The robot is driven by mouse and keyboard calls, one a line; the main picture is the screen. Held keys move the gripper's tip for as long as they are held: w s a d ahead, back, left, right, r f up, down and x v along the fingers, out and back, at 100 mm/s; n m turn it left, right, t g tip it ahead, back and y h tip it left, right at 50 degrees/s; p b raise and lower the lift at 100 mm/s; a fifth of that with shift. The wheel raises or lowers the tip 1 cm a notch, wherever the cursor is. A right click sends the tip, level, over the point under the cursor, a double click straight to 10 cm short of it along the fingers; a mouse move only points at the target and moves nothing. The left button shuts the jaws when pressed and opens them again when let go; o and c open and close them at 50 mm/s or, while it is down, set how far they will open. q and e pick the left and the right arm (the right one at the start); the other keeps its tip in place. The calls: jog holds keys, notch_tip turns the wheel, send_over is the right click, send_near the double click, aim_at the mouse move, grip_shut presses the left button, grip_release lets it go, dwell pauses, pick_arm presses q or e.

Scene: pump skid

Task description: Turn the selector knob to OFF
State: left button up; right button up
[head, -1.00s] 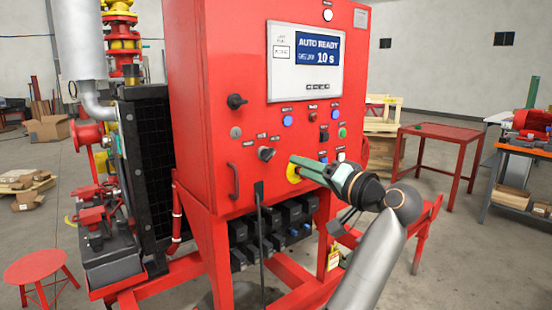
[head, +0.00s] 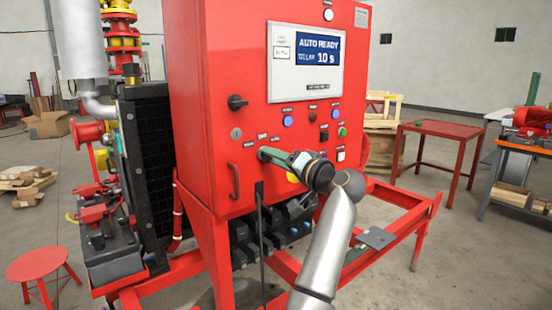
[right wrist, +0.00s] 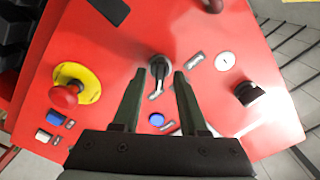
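The selector knob (right wrist: 159,68) is dark with a grey pointer and sits on the red panel with small label plates around it. In the right wrist view it lies between the fingertips of my right gripper (right wrist: 159,75). The fingers are open, one on each side, with a gap to the knob on both sides. In the head view the right gripper (head: 268,155) comes from the right, its tips at the panel, and hides most of the knob. I cannot tell how deep the fingers reach around it. My left gripper is not in view.
The red cabinet (head: 205,90) carries a display (head: 305,60) and several buttons. A red emergency stop (right wrist: 66,97) on a yellow plate, a key switch (right wrist: 225,61) and a black rotary handle (right wrist: 247,93) are near the knob. A door handle (head: 234,181) is below left.

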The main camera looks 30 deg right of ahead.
grip_shut()
jog(key=shift+f+n, duration=0.1)
jog(key=shift+n, duration=0.2)
dwell(0.4)
jog(key=shift+n+b, duration=0.9)
jog(key=shift+n, duration=3.6)
jog(key=shift+o, duration=0.4)
grip_release()
